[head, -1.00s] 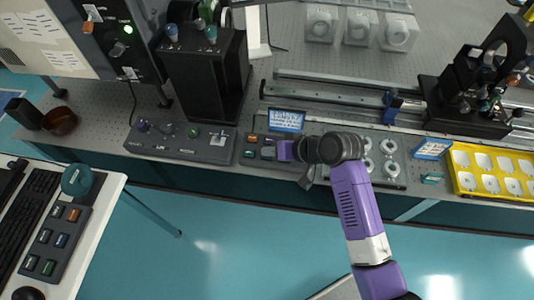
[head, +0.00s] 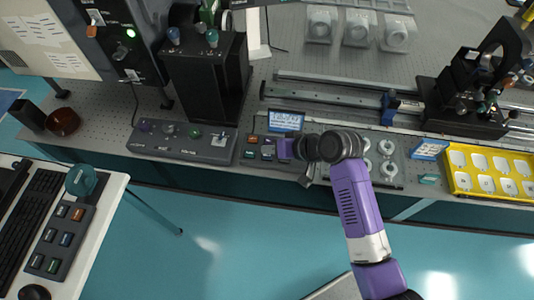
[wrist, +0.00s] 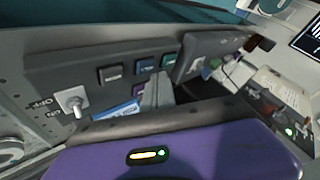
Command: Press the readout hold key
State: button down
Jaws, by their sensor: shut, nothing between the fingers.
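A dark key box (head: 246,160) with several small coloured keys lies near the bench's front edge, below a small blue-and-white display (head: 286,121). In the head view I see an orange key (head: 252,139) and a green key (head: 249,154); labels are too small to read, so I cannot tell which key is hold. My gripper (head: 273,153) is at the box's right part, partly hidden by its purple hand. In the wrist view its shut grey fingers (wrist: 158,82) reach over the box among the keys, with nothing between them. I cannot tell whether they touch a key.
A switch panel (head: 180,142) stands just left of the box. Round mounts (head: 388,147) lie on a plate to the right, near my wrist. A dark tower (head: 205,75) and rail (head: 330,92) stand behind. A separate keypad (head: 62,238) lies on the desk at left.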

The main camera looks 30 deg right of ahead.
aim_at(270, 157)
jog(key=shift+r+p, duration=2.5)
jog(key=shift+r, duration=0.1)
jog(key=shift+f, duration=0.1)
